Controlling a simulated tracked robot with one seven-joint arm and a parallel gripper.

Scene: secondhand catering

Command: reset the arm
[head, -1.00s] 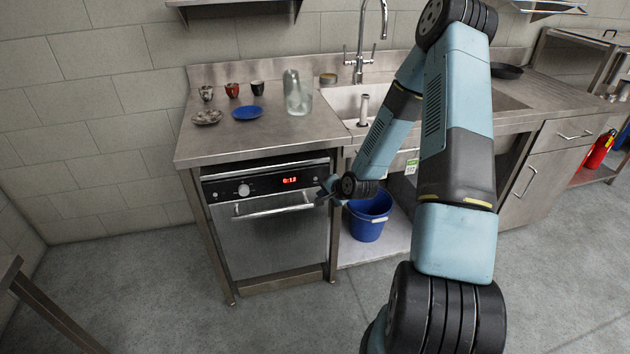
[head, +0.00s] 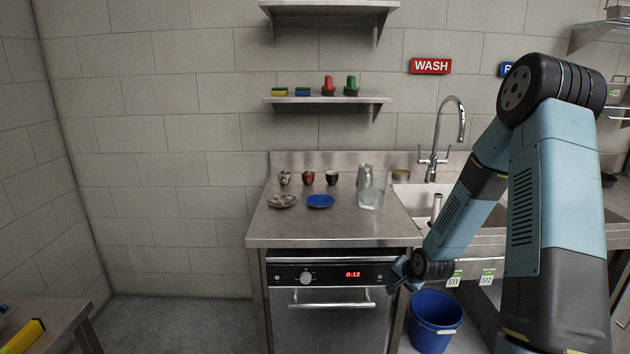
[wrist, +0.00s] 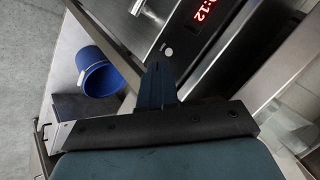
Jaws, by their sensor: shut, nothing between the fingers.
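My arm comes in from the right of the head view and reaches down to the left. My gripper (head: 397,274) is at the front right of the dishwasher (head: 325,325), near its control panel. It is shut and empty. In the wrist view my gripper (wrist: 158,88) shows as dark closed fingers, with the red display (wrist: 203,10) beyond them at the top. Whether the fingers touch the dishwasher front cannot be told.
The steel counter (head: 265,230) holds several cups, a blue plate (head: 320,201), a patterned plate (head: 282,201) and a glass jug (head: 371,188). A blue bucket (head: 435,320) stands below the sink. The tap (head: 450,135) rises beside my arm.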

